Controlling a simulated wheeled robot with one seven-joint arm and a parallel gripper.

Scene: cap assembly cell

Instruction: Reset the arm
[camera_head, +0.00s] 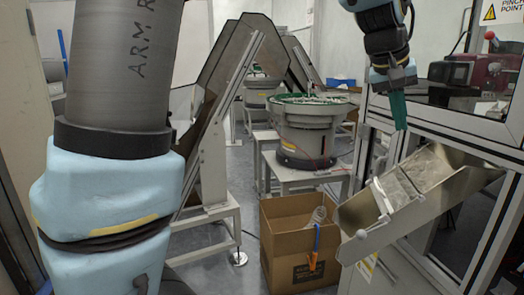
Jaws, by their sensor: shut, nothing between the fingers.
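My arm shows as a large grey and light-blue link (105,190) down the left side, marked "ARM R". Its far end comes in from the top right, with light-blue covers and a dark wrist. My gripper (400,122) points down there with green fingers. The fingers look together and hold nothing. It hangs in front of the machine cabinet at the right, above the metal chute, apart from it.
A metal chute (411,188) slopes down left from the cabinet (455,122) toward an open cardboard box (288,245) on the floor. Behind stands a round feeder bowl (306,125) on a white table. Angled dark panels (225,85) on a white frame stand left of it. Floor shows between frame and box.

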